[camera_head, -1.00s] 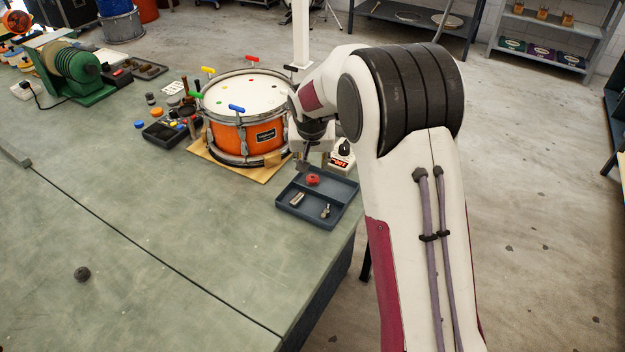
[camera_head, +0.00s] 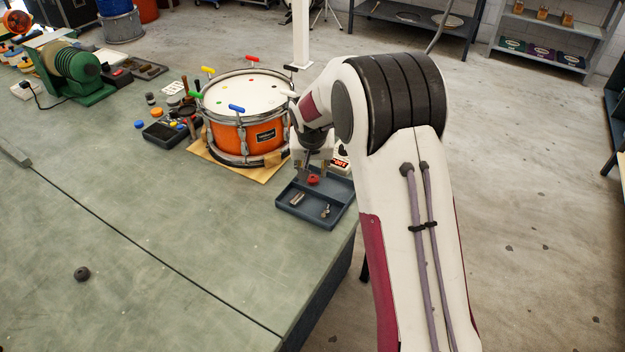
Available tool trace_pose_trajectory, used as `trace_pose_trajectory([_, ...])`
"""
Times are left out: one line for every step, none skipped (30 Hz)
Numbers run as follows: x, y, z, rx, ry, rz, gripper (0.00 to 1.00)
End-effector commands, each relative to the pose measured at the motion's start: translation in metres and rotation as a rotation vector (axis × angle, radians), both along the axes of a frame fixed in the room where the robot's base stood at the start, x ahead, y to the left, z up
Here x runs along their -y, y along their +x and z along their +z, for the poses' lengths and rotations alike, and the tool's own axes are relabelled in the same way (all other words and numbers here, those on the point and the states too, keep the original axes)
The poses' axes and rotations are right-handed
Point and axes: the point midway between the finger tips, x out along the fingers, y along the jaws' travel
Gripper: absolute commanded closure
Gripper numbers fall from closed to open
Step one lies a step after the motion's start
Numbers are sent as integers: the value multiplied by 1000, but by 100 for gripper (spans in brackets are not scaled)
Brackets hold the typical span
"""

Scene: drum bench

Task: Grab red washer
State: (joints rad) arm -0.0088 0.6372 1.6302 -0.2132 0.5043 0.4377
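The red washer (camera_head: 314,180) lies in the back part of a dark blue-grey divided tray (camera_head: 322,222) near the right edge of the bench. My gripper (camera_head: 312,172) points down over the tray, right at the washer, and its lower end overlaps the washer's top in this view. The fingers are small and dark here. I cannot tell whether they touch the washer or whether they are open.
Small metal parts (camera_head: 298,199) lie in the tray's front compartments. An orange drum (camera_head: 240,136) on a wooden board stands left of my gripper. A small box with a red display (camera_head: 339,163) is behind the tray. The bench front (camera_head: 180,240) is mostly clear.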

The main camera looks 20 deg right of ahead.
Motion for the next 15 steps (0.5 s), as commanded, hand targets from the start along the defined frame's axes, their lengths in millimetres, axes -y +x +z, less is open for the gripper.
trace_pose_trajectory([1,1,-5,-1,0,0,67])
trace_pose_trajectory([1,2,-8,-1,-1,0,67])
trace_pose_trajectory([2,3,-13,-2,0,0,67])
trace_pose_trajectory([2,3,-16,-3,0,0,67])
trace_pose_trajectory([2,4,-19,-2,0,0,67])
trace_pose_trajectory([3,6,-23,-1,1,-1,67])
trace_pose_trajectory([3,7,-25,-1,1,-1,67])
trace_pose_trajectory([3,8,-28,-1,1,-1,67])
trace_pose_trajectory([4,10,-31,-1,1,-1,67])
trace_pose_trajectory([4,10,-32,0,0,-1,67])
trace_pose_trajectory([4,11,-34,0,1,-1,67])
trace_pose_trajectory([4,12,-36,-1,2,-1,67])
trace_pose_trajectory([4,12,-37,-1,1,0,67])
trace_pose_trajectory([4,12,-38,-1,1,0,67])
trace_pose_trajectory([4,13,-39,-1,1,0,67])
